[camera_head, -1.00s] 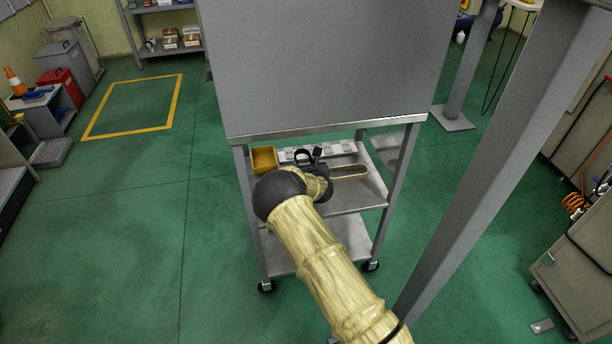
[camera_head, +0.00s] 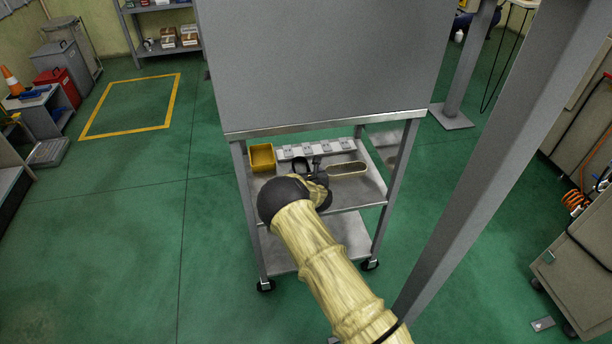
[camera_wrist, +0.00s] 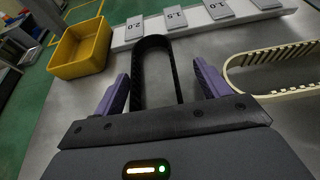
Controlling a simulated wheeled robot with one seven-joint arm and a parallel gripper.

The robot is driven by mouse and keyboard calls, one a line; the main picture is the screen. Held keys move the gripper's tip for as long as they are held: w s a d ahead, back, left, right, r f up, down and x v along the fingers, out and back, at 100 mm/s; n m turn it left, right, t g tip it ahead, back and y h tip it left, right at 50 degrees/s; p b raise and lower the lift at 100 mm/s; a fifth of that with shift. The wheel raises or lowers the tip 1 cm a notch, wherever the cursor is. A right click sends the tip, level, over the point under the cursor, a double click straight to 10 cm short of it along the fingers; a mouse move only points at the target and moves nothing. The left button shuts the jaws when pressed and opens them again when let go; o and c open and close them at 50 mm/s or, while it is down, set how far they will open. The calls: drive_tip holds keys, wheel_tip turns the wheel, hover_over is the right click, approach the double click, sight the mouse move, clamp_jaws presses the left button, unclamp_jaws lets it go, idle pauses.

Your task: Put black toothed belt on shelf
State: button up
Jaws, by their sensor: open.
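The black toothed belt (camera_wrist: 152,43) is a narrow loop on the grey shelf (camera_wrist: 75,105), between my fingers in the wrist view. Its rounded far end points away from me and its near end is hidden behind my gripper's body. My gripper (camera_wrist: 162,88) is open, with one purple finger on each side of the belt and a visible gap on both sides. In the head view the belt (camera_head: 299,165) shows as a small black loop beside my gripper (camera_head: 318,172), over the cart's middle shelf (camera_head: 362,197).
A yellow bin (camera_wrist: 82,48) stands left of the belt. A white strip with numbered grey plates (camera_wrist: 176,19) runs behind it. A beige toothed belt (camera_wrist: 275,70) lies to the right. A large grey panel (camera_head: 325,65) covers the cart's upper part, above the shelf.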

drive_tip(key=shift+s+r, duration=0.25)
drive_tip(key=shift+s, duration=0.25)
drive_tip(key=p+v, duration=0.2)
drive_tip(key=v, duration=0.8)
drive_tip(key=shift+s+p, duration=0.4)
drive_tip(key=shift+s, duration=0.05)
drive_tip(key=shift+d, duration=0.1)
